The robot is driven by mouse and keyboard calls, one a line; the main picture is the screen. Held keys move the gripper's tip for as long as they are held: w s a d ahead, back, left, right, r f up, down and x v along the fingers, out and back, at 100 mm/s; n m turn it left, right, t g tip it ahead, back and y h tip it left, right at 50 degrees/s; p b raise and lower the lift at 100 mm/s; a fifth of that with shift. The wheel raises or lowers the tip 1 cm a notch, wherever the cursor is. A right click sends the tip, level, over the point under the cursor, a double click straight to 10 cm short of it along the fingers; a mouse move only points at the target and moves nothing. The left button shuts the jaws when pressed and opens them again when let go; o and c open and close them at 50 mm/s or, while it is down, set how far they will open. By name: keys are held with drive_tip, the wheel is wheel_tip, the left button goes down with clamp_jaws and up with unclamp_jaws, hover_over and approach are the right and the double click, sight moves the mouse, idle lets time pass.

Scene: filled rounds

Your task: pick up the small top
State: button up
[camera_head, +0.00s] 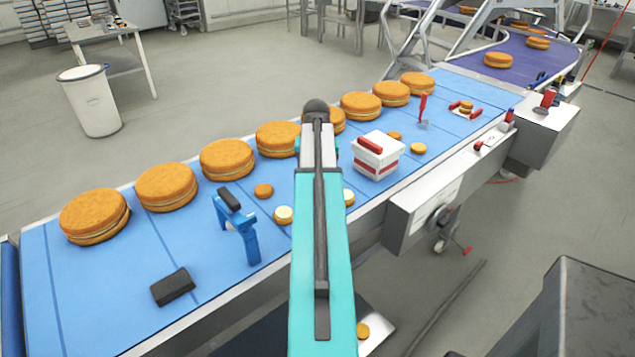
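Several small round cake pieces lie on the blue belt. One has a browned orange top (264,190). A pale-faced piece (284,214) lies just right of and below it, and another pale piece (348,197) shows at the right edge of my arm. Two more small pieces (418,148) lie beyond the white box; one is partly hidden by it. A further small round piece (363,330) is low down below the belt's near edge. I cannot tell which is the small top. My teal arm rises through the middle of the view; my gripper is not visible.
Large filled rounds (228,159) line the belt's far side. A white and red box (376,155), a blue tool with a dark grip (236,222), a black block (173,287) and a red-handled tool (423,110) stand or lie on the belt. The near left belt (95,300) has free room.

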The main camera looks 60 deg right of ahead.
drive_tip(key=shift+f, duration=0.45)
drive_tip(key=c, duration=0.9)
